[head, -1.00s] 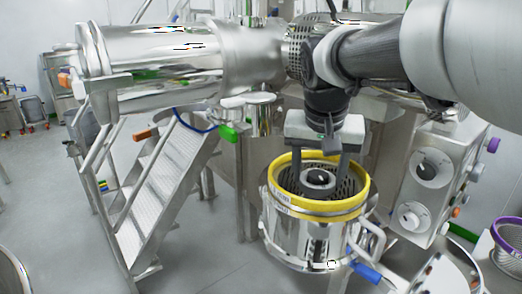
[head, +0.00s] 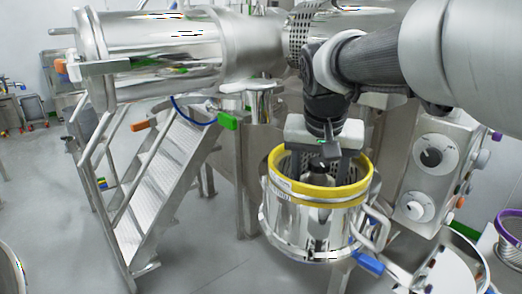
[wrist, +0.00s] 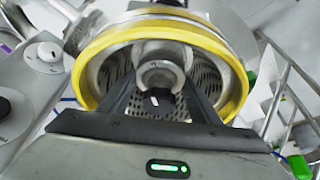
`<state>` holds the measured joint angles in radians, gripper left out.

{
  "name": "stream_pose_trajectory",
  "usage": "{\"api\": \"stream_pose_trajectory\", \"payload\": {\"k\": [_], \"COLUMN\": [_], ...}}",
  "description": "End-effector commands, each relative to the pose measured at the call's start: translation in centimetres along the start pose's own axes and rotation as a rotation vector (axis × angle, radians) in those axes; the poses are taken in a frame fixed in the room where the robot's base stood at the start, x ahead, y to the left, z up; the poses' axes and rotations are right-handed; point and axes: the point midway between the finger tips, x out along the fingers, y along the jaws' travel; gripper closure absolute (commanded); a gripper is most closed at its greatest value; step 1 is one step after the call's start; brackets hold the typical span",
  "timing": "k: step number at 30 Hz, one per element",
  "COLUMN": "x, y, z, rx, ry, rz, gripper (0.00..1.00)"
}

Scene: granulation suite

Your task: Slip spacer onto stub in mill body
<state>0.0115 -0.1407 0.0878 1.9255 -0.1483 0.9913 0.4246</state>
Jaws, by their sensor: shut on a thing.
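The mill body (head: 312,232) is a shiny steel drum with a yellow rim (head: 284,184). My gripper (wrist: 160,82) reaches down through the rim from above, its two dark fingers inside the drum. In the wrist view the fingers are shut on a small grey metal ring, the spacer (wrist: 161,67). A dark post with a white mark, seemingly the stub (wrist: 155,101), shows in line with the ring's opening. I cannot tell how far the ring is down around it. In the head view the rim and fingers hide most of the spacer.
Perforated screen walls (wrist: 116,68) surround the fingers closely inside the drum. A control box with knobs (head: 440,165) stands to the right, and a blue-handled lever (head: 367,263) juts out beside the drum. Metal steps (head: 160,185) stand left; the floor between is clear.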

Motion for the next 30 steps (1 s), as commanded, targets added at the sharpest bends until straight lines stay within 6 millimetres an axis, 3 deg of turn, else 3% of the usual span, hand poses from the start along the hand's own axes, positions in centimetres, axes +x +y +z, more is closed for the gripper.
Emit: {"api": "stream_pose_trajectory", "payload": {"k": [4, 5, 8, 9, 20, 23, 30], "x": [0.0, 0.0, 0.0, 0.0, -0.7, -2.1, -7.9], "y": [0.0, 0.0, 0.0, 0.0, 0.0, 0.0, 0.0], "z": [0.0, 0.0, 0.0, 0.0, -0.1, -0.1, -0.2], "rx": [0.0, 0.0, 0.0, 0.0, 0.0, 0.0, 0.001], "ry": [0.001, 0.001, 0.001, 0.001, 0.002, 0.003, 0.005], "rz": [0.0, 0.0, 0.0, 0.0, -0.001, -0.001, -0.002], "gripper": [0.68, 0.39, 0.22, 0.21, 0.21, 0.21, 0.21]}}
